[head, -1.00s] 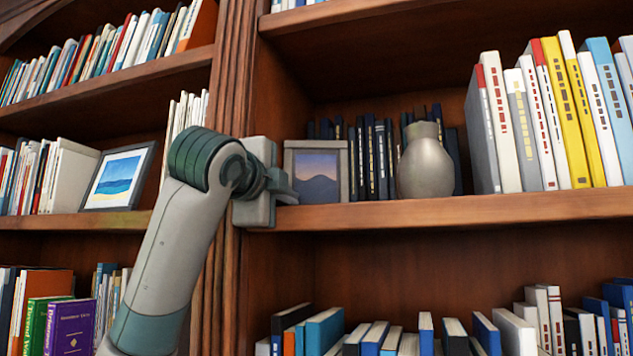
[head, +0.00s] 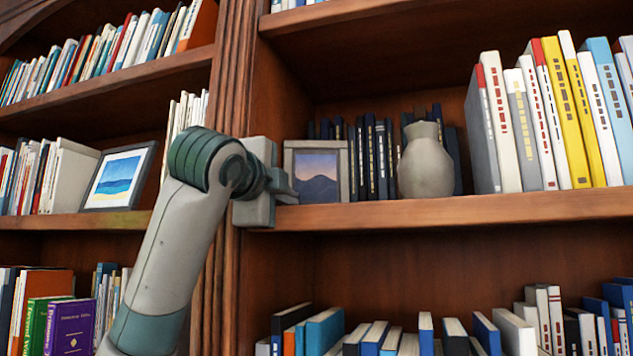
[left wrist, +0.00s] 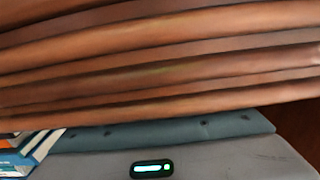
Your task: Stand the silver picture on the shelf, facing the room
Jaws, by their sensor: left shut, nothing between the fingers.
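The silver picture (head: 317,172), a grey-silver frame around a dusk mountain scene, stands upright on the middle shelf (head: 430,213) in the head view, its image toward the room. My left gripper (head: 290,192) is at the picture's lower left edge, its fingers shut with nothing between them. Whether the fingertips touch the frame I cannot tell. My right gripper is not in view.
A grey vase (head: 425,165) stands right of the picture, with dark books (head: 372,158) behind. Tall books (head: 550,115) fill the shelf's right side. A carved wood post (head: 228,90) is close beside my left wrist. Another framed picture (head: 118,178) leans on the left bookcase.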

